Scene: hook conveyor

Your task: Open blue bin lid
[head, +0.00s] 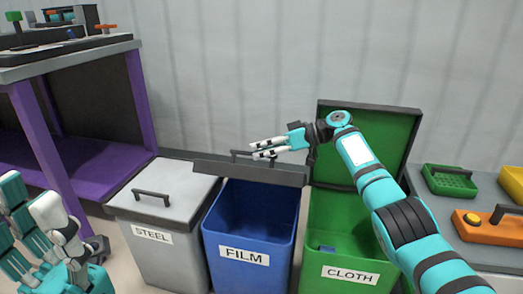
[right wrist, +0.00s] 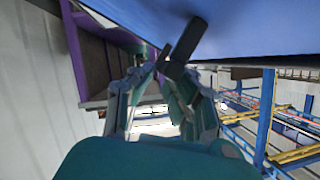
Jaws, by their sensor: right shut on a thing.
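The blue bin (head: 227,220) is labelled FILM and stands between the other two bins, its inside showing. Its dark grey lid (head: 250,174) is raised and seen nearly edge-on above the bin's back part. My right gripper (head: 253,149) is at the lid's handle, shut on it. In the right wrist view the dark handle (right wrist: 178,68) shows at the fingertips of my right gripper (right wrist: 165,78), under a blue surface. My left gripper (head: 52,222) is at the lower left, apart from the bins; its fingertips do not show clearly.
The grey STEEL bin (head: 170,200) on the left has its lid shut. The green CLOTH bin (head: 345,240) on the right stands open, its lid (head: 398,140) upright against the wall. A purple-legged bench (head: 50,140) is at left; a counter with trays (head: 450,180) is at right.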

